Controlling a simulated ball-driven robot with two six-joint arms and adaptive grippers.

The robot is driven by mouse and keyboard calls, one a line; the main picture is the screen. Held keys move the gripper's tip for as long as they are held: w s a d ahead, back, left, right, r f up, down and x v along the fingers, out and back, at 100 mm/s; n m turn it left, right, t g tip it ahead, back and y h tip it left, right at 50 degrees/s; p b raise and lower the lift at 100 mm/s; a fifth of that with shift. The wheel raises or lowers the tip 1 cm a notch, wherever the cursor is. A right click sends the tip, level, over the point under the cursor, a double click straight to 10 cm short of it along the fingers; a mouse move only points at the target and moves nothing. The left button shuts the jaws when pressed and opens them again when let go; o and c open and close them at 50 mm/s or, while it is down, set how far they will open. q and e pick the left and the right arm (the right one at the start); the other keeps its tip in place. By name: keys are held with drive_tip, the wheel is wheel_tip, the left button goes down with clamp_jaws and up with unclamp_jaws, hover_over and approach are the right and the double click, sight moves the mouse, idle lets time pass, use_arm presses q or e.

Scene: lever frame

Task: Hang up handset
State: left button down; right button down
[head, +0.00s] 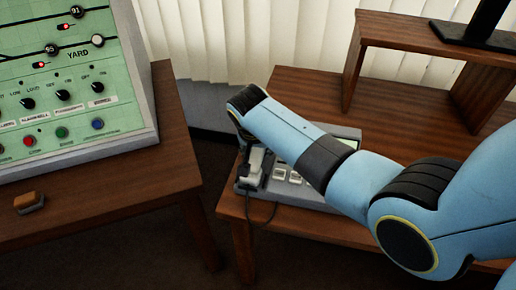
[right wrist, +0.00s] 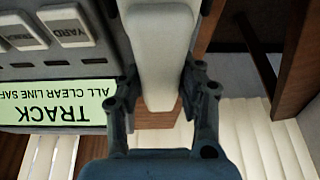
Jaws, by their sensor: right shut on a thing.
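The pale grey handset (right wrist: 163,55) fills the top centre of the right wrist view. My right gripper (right wrist: 158,88) is shut on it, with one finger on each side. In the head view the handset (head: 256,160) shows only in part below my right gripper (head: 250,155), at the left end of the grey phone unit (head: 310,194). A dark cord hangs there. My arm covers much of the unit. Whether the handset rests in its cradle cannot be told. My left gripper is not in view.
The phone unit has several buttons and a pale green "TRACK" label (right wrist: 55,108). It stands on a wooden desk (head: 300,85) with a raised shelf (head: 400,30). A green control panel (head: 70,80) stands on the left desk (head: 120,190), near a small orange-brown object (head: 29,202). A gap separates the desks.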

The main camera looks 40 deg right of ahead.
drive_tip(key=c, duration=0.8)
unclamp_jaws()
drive_tip(key=v, duration=1.2)
drive_tip(key=shift+s, duration=0.1)
